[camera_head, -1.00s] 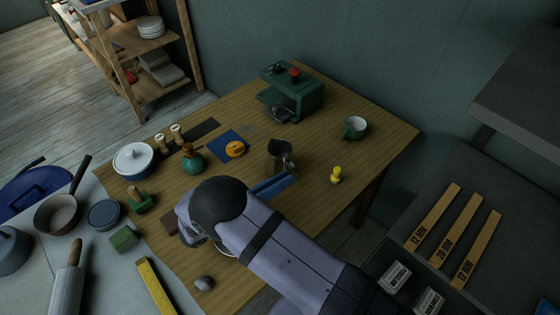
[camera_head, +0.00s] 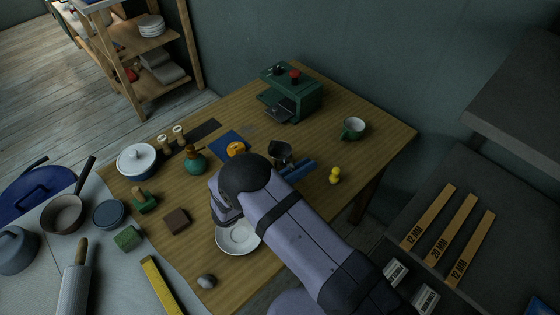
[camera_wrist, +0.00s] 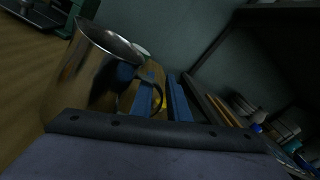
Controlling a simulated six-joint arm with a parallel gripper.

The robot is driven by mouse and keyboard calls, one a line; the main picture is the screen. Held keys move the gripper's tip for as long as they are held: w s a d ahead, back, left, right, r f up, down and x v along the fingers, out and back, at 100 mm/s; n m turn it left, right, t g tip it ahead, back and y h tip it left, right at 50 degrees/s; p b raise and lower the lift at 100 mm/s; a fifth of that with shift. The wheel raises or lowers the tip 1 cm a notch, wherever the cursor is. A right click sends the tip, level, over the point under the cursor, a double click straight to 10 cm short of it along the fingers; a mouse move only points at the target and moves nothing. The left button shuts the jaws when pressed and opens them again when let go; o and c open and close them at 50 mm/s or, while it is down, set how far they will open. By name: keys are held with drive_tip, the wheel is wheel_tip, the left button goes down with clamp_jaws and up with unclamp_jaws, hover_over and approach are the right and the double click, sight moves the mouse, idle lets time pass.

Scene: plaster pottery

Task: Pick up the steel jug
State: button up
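The steel jug (camera_head: 281,151) stands on the wooden table in the head view, just beyond my gripper (camera_head: 298,170). In the wrist view the jug (camera_wrist: 82,80) is large at the left, shiny, with its open rim up and its handle toward the right. My gripper's two blue fingers (camera_wrist: 160,98) are apart. The jug's dark handle curves between them, with the near finger overlapping the handle's opening. A gap shows beside the other finger, so I see no grip on the handle. My arm partly hides the jug's base in the head view.
A yellow figure (camera_head: 335,176) stands right of the jug, and a green cup (camera_head: 353,128) farther back. A blue mat (camera_head: 229,141) with an orange item lies left. A white saucer (camera_head: 238,237) is under my arm's near side.

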drive_tip(key=shift+w+d, duration=0.1)
drive_tip(key=shift+d, duration=0.05)
clamp_jaws()
drive_tip(key=shift+r, duration=0.3)
idle(1.6)
wheel_tip(320, 180, up, 9)
drive_tip(key=shift+r, duration=0.15)
idle(0.9)
drive_tip(key=shift+r, duration=0.1)
